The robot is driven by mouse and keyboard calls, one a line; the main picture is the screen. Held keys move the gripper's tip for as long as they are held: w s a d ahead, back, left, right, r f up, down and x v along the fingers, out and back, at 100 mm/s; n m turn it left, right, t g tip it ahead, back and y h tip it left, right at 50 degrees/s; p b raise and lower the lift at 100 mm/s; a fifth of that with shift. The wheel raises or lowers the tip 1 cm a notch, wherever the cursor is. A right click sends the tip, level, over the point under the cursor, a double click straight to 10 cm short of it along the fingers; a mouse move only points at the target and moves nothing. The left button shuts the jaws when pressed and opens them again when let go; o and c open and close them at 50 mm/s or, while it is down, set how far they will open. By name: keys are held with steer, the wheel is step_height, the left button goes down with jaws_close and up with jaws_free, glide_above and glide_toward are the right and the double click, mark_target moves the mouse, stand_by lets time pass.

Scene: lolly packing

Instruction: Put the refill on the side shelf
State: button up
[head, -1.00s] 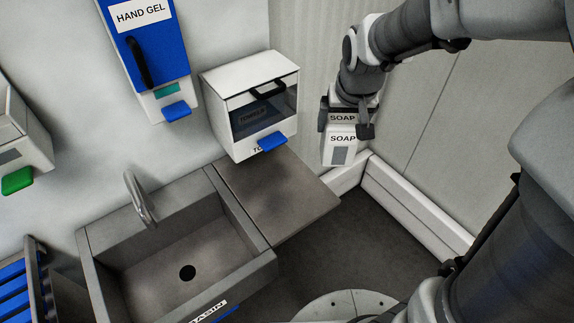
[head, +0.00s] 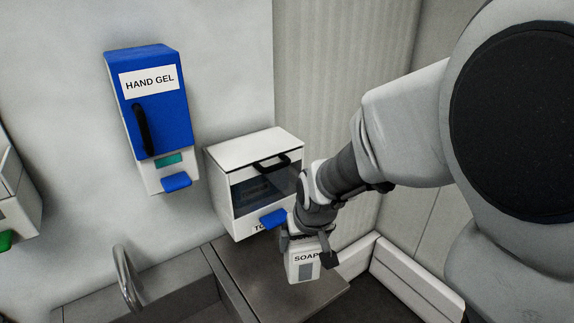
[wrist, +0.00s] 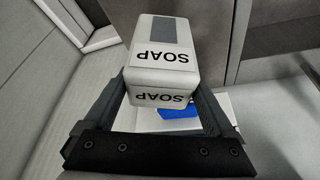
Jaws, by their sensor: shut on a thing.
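The refill, a white box labelled SOAP (head: 303,268) with a grey panel, is in my gripper (head: 308,250). It looks upright in the head view. In the wrist view the refill (wrist: 165,62) sits between both fingers of my gripper (wrist: 163,108), its label facing the camera. The side shelf (head: 240,268) is the flat grey-brown board right of the sink. In the head view the refill overlaps the shelf's right part; I cannot tell whether it touches the shelf or hangs above it. My wrist hides the refill's top in the head view.
A white towel dispenser (head: 225,205) with a blue lever (head: 273,219) is on the wall close behind and left of my gripper. A blue hand gel dispenser (head: 170,120) hangs further left. The sink (head: 150,300) and its tap (head: 125,275) adjoin the shelf. White skirting (head: 410,275) runs along the right wall.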

steer(key=shift+w+a+f, duration=0.35)
steer(key=shift+a+f, duration=0.1)
steer(key=shift+a, duration=0.15)
steer(key=shift+w+a+f, duration=0.35)
steer(key=shift+a+f, duration=0.05)
steer(key=shift+a, duration=0.15)
steer(key=shift+f+b, duration=0.65)
steer(key=shift+f, duration=1.3)
steer(key=shift+f, duration=0.1)
steer(key=shift+f, duration=0.2)
steer(key=o, duration=1.1)
steer(key=shift+r, duration=0.1)
steer(key=shift+c, duration=0.2)
